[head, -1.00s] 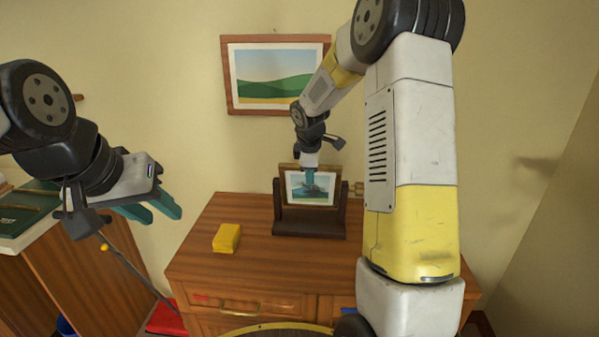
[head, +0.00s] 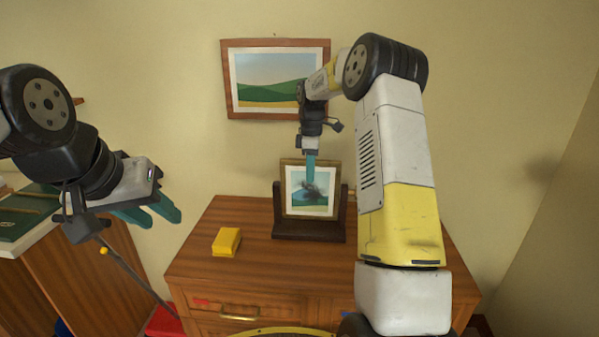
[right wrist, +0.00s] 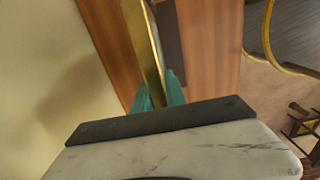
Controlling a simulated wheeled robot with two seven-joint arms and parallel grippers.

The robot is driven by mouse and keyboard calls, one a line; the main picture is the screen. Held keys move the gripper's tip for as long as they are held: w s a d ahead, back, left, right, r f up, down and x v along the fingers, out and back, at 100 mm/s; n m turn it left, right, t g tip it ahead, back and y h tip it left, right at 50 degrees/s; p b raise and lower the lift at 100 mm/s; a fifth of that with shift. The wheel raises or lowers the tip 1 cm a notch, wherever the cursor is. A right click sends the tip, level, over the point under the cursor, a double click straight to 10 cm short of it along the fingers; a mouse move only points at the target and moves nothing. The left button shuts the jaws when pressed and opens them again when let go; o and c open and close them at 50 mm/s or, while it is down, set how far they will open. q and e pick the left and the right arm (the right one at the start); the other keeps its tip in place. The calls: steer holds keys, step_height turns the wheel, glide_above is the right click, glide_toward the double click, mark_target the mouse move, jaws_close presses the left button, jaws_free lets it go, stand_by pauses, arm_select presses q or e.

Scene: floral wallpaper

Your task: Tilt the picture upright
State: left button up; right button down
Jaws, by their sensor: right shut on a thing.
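A small picture (head: 296,198) with a gold-brown frame stands in a dark wooden stand (head: 309,232) on the dresser. It looks close to upright, facing me. My right gripper (head: 311,178) comes down from above at its top edge; its teal fingers overlap the upper middle of the picture. In the right wrist view, the fingers (right wrist: 160,95) close on the thin golden frame edge (right wrist: 146,45) from both sides. My left gripper (head: 150,212) hangs at the left, its teal fingers apart and empty, away from the picture.
A yellow block (head: 226,241) lies on the dresser top (head: 262,268), left of the stand. A larger framed landscape (head: 276,52) hangs on the wall behind. A side cabinet with a green book (head: 22,218) stands at the left. The dresser's front left is clear.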

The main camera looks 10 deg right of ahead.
steer(key=c, duration=1.4)
jaws_free()
steer(key=shift+o, duration=0.2)
step_height(320, 180, up, 7)
steer(key=shift+f, duration=0.15)
steer(key=shift+r, duration=0.55)
